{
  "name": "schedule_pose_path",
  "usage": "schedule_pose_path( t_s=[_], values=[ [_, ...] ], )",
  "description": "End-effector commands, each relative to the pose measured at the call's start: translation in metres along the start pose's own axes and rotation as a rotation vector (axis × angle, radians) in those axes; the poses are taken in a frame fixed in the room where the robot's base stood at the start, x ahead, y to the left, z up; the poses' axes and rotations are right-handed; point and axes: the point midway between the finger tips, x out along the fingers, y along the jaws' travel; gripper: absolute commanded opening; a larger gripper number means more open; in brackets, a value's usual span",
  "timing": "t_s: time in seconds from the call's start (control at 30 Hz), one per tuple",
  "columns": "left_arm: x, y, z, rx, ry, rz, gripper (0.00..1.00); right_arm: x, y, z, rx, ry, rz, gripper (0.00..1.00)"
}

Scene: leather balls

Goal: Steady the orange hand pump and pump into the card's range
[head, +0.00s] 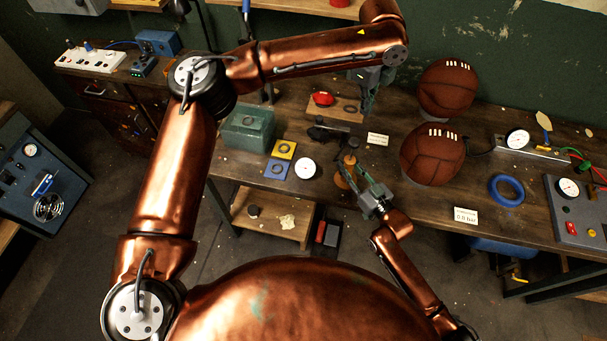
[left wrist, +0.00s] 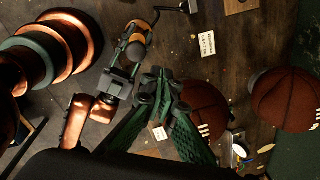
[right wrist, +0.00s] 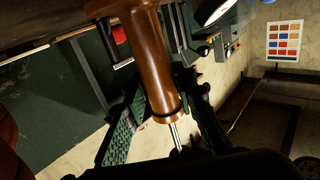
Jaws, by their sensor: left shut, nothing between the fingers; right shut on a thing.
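The orange hand pump (head: 351,172) stands near the table's front edge, left of the balls. My right gripper (head: 371,197) is shut on it. In the right wrist view its orange-brown cylinder (right wrist: 150,55), with a thin metal rod at its lower end, lies between the fingers. My left gripper (head: 367,98) is shut and empty, over the back of the table, apart from the pump. In the left wrist view the pump (left wrist: 135,45) lies beyond its fingertips. A white card (head: 466,215) at the front edge bears a bar figure; another card (head: 377,139) lies behind the pump, its text too small to read.
Two brown leather balls (head: 447,88) (head: 431,154) sit right of the pump. A round gauge (head: 305,168), a green box (head: 248,130) and yellow and blue squares (head: 283,149) lie to the left. A blue ring (head: 507,189) and a gauge panel (head: 575,210) are at the right.

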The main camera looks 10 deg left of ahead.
Motion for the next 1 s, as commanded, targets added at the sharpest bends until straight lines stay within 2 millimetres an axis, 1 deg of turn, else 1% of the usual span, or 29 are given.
schedule_pose_path(
  t_s=[0.03,0.1,0.2,0.37,0.7,0.83,1.0],
  values=[
    [0.001,0.010,-0.002,-0.006,0.002,0.037,0.00,0.000,0.001,0.000,-0.001,-0.001,0.001,0.00],
    [0.002,0.021,-0.003,-0.011,0.004,0.077,0.00,0.000,0.001,0.000,-0.001,-0.001,0.001,0.00],
    [0.005,0.029,-0.004,-0.015,0.004,0.107,0.00,0.000,0.001,0.000,-0.001,-0.001,0.001,0.00],
    [0.017,0.032,-0.004,-0.016,0.004,0.115,0.00,0.000,0.001,0.000,-0.001,-0.001,0.001,0.00],
    [0.056,0.036,-0.004,-0.015,0.006,0.114,0.00,0.000,0.001,0.000,-0.001,-0.001,0.001,0.00],
    [0.065,0.037,-0.004,-0.014,0.004,0.113,0.00,0.000,0.001,0.000,-0.001,-0.001,0.001,0.00],
    [0.069,0.037,-0.005,-0.014,0.004,0.111,0.00,0.000,0.001,0.000,-0.001,-0.001,0.001,0.00]
  ],
)
